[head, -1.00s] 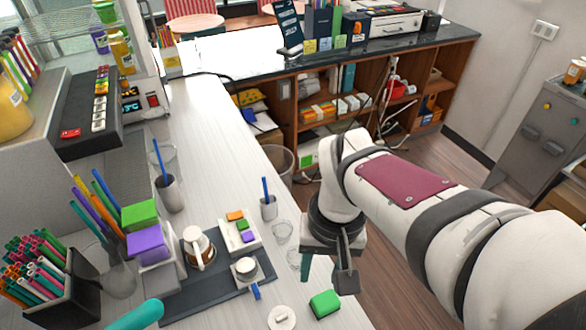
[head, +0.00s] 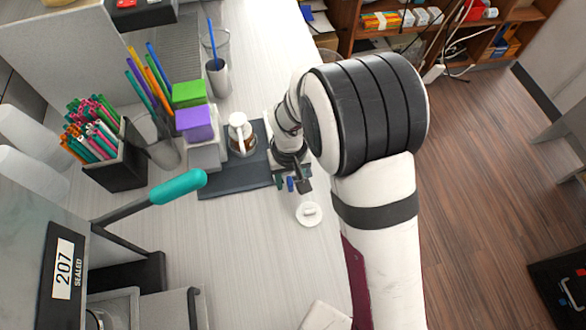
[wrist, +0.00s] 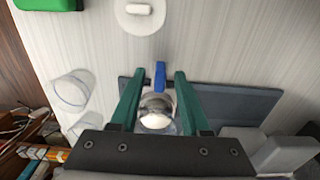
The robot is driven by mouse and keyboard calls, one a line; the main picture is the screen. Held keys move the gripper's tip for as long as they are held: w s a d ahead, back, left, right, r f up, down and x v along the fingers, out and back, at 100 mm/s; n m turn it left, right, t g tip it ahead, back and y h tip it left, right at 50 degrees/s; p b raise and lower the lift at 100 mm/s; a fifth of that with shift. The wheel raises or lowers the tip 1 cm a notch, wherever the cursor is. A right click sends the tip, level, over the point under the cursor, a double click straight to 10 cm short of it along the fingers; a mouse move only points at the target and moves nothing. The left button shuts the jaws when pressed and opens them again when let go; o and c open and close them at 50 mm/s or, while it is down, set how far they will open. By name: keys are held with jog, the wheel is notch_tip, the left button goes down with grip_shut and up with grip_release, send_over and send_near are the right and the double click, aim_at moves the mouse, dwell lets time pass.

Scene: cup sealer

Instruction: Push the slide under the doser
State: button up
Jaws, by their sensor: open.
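The slide shows its blue tab (wrist: 160,75) and a clear cup with white contents (wrist: 155,112) in the wrist view. My gripper (wrist: 158,77) is open, its green fingers on either side of the tab and cup with gaps visible. In the head view the gripper (head: 292,184) is at the right end of the dark mat, with the blue tab (head: 290,184) between its fingers; my arm hides most of the slide. A brown jar with a white top (head: 241,135) and a grey unit with purple and green blocks (head: 196,124) stand to the left. I cannot tell which is the doser.
A white round lid (head: 309,214) lies in front of the gripper. A clear glass (wrist: 70,92) and a green block (wrist: 45,3) show in the wrist view. A teal-handled lever (head: 178,188) reaches over the near left. The front table is mostly clear.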

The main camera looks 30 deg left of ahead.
jog(key=shift+f, duration=0.15)
grip_shut()
dwell(1.4)
